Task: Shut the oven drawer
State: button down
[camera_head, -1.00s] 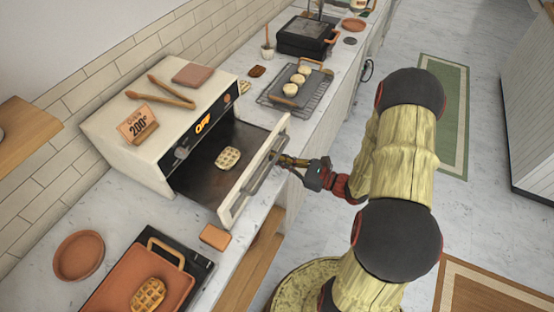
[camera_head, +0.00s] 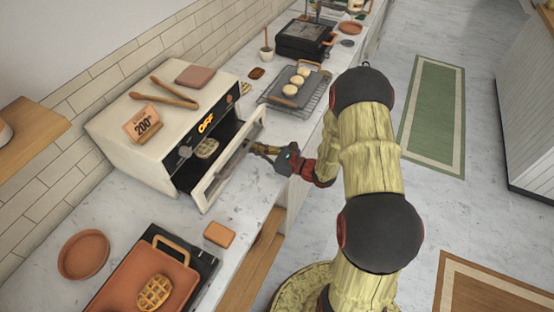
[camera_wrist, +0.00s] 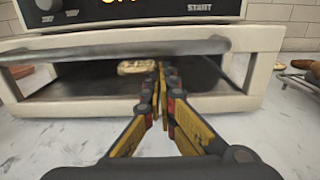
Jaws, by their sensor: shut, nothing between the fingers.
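The white oven (camera_head: 165,135) stands on the counter against the tiled wall, its display reading OFF.
A wire rack (camera_head: 295,92) with buns is behind, a terracotta tray (camera_head: 125,278) with a waffle in front. A small orange block (camera_head: 219,234) lies near the drawer's front corner.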

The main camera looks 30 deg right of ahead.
jog(key=x, duration=0.9)
jog(key=shift+b, duration=0.35)
jog(key=shift+w+a, duration=0.25)
jog(key=shift+w, duration=0.1)
jog(key=shift+r, duration=0.1)
